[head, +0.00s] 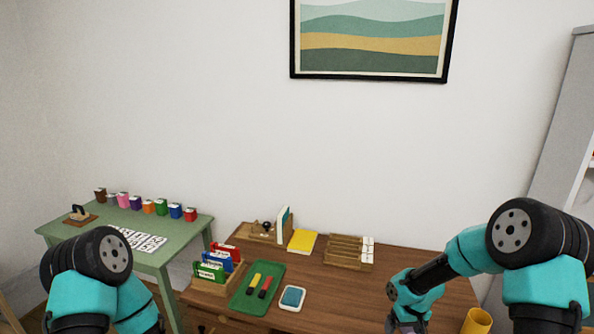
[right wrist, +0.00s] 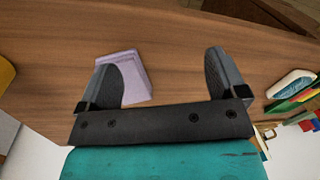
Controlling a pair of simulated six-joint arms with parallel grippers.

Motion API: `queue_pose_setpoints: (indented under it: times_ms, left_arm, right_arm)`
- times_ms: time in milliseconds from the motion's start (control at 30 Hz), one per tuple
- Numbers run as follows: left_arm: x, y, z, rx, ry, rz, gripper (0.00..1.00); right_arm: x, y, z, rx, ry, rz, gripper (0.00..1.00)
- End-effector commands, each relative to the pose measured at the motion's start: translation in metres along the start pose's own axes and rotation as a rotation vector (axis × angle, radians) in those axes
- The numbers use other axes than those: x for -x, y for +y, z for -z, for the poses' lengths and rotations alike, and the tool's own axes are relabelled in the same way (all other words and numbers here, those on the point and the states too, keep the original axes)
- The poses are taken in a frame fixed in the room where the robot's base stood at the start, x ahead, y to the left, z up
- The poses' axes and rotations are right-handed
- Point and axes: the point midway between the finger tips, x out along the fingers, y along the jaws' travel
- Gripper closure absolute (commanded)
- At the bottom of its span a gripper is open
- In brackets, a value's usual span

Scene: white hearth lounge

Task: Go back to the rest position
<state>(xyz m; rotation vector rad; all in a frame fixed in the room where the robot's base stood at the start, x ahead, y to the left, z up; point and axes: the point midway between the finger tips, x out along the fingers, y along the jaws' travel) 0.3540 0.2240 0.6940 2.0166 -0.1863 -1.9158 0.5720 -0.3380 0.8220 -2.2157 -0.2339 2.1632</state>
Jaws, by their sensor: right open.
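My right gripper (head: 406,326) is low over the right part of the brown wooden table (head: 340,300), near the bottom edge of the head view. In the right wrist view its two fingers (right wrist: 168,80) are wide apart. A lilac block (right wrist: 135,78) lies on the wood beside the left finger and is partly hidden by it; nothing is clamped between the fingers. I cannot tell whether the finger touches the block. My left arm (head: 90,280) shows at the lower left of the head view, but its gripper is out of view.
A green tray (head: 247,299) with yellow and red markers, a white-rimmed blue item (head: 292,298), card holders (head: 218,262), a yellow pad (head: 302,241) and a wooden rack (head: 345,256) occupy the table. A yellow cup (head: 477,321) stands at right. A green table (head: 170,255) is left.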

Motion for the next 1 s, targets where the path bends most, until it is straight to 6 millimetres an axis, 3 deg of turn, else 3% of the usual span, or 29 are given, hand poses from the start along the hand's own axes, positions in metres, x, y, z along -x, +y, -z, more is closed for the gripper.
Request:
queue_pose_setpoints:
  times_ms: [33,300,533,700,1000]
  left_arm:
    - [0.0,0.0,0.0,0.0,0.0,0.0,0.64]
    - [0.0,0.0,0.0,0.0,0.0,0.0,0.64]
    - [0.0,0.0,0.0,0.0,0.0,0.0,0.64]
    - [0.0,0.0,0.0,0.0,0.0,0.0,0.64]
    - [0.0,0.0,0.0,0.0,0.0,0.0,0.64]
  right_arm:
    - [-0.017,-0.014,-0.02,-0.006,-0.003,0.034,0.09]
    - [-0.094,-0.079,-0.11,-0.096,0.018,0.199,0.09]
    - [-0.133,-0.11,-0.189,-0.204,0.037,0.226,0.09]
    - [-0.139,-0.114,-0.212,-0.235,0.048,0.209,0.09]
    - [-0.139,-0.114,-0.213,-0.237,0.051,0.208,0.09]
